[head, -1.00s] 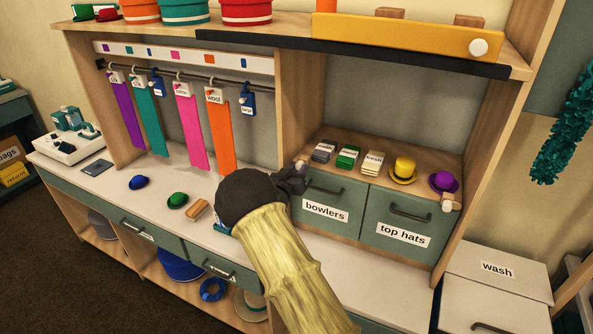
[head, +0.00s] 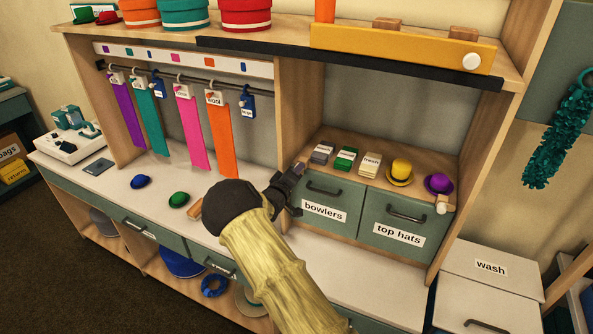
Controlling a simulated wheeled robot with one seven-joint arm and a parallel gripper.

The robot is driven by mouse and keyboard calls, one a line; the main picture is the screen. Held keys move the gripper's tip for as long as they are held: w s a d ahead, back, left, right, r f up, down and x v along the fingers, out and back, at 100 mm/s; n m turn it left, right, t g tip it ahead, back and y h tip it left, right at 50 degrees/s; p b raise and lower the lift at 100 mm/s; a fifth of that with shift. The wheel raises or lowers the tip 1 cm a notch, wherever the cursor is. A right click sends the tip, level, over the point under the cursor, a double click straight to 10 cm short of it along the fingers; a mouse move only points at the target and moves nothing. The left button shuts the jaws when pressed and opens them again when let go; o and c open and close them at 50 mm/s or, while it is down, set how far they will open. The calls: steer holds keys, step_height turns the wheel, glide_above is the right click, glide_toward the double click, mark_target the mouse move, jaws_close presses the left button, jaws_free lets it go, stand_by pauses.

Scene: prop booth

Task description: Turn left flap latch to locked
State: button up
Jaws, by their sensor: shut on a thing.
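The left flap, labelled "bowlers" (head: 323,211), is a green front with a dark handle, and it is closed. Its latch sits at the upper left corner and is largely hidden by my gripper. My dark gripper (head: 297,171) is at that corner, shut on the left flap latch. The latch's exact angle cannot be told. The right flap, labelled "top hats" (head: 398,233), is also closed. Its pale wooden latch (head: 442,205) shows at its upper right corner.
Grey, green and cream labelled stacks (head: 347,159), a yellow hat (head: 400,172) and a purple hat (head: 438,184) stand above the flaps. Blue (head: 141,181) and green (head: 178,199) hats lie on the counter. Coloured strips (head: 187,130) hang from a rail.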

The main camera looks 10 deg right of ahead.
steer(key=shift+a+n, duration=0.1)
steer(key=shift+n, duration=0.2)
steer(key=o, duration=1)
steer(key=b+v, duration=0.4)
steer(key=v, duration=1.3)
steer(key=shift+s+a+r+b, duration=0.1)
steer(key=shift+s+b, duration=0.05)
steer(key=shift+b, duration=0.25)
